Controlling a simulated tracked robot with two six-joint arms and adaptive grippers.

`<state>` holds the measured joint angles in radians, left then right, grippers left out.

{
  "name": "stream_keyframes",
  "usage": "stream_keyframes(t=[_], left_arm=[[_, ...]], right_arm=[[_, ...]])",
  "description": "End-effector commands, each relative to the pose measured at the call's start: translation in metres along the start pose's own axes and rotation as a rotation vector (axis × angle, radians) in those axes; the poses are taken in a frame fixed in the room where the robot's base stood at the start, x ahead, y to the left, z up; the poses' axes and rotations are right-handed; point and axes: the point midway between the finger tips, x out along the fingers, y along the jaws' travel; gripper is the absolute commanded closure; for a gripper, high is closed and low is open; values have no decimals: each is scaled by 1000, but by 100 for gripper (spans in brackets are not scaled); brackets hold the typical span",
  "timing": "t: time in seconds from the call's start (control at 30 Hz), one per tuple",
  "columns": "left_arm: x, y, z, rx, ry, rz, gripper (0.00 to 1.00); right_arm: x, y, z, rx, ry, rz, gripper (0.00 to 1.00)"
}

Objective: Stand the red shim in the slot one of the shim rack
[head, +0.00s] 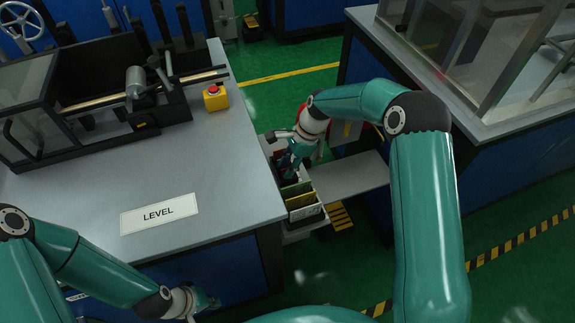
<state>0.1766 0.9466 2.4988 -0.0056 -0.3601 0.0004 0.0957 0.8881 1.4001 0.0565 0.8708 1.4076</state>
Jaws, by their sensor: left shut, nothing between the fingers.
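A small pale rack (306,212) with dark and yellow-green upright pieces in it stands just beyond the right edge of the grey bench; I take it for the shim rack. My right gripper (288,170) points down at the far end of this rack. Its fingertips are small and partly hidden, so I cannot tell whether it is open or holds anything. I cannot make out the red shim for sure. My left gripper (210,301) is low at the bottom of the picture, in front of the bench, shut and empty, away from the rack.
The grey bench (225,185) carries a LEVEL label (159,214), a yellow box with a red button (215,97) and a dark machine (110,85). A grey shelf (350,178) lies right of the rack. A glass-walled bench (480,110) stands at the upper right.

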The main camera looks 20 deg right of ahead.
Motion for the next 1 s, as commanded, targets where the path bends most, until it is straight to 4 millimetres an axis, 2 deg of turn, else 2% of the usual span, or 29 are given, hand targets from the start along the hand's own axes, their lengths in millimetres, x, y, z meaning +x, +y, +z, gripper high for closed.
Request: stream_keyframes(t=[0.27, 0.43, 0.57, 0.8, 1.0], left_arm=[[0, 0, 0, 0, 0, 0, 100], [-1, 0, 0, 0, 0, 0, 100], [-1, 0, 0, 0, 0, 0, 100], [0, 0, 0, 0, 0, 0, 100], [0, 0, 0, 0, 0, 0, 100]], right_arm=[[0, 0, 1, -1, 0, 0, 65], [-11, -1, 1, -1, 0, -1, 65], [-31, -1, 0, -1, 1, -4, 65], [-80, -2, 0, -1, 0, -3, 65], [-109, -2, 0, -1, 0, -2, 65]])
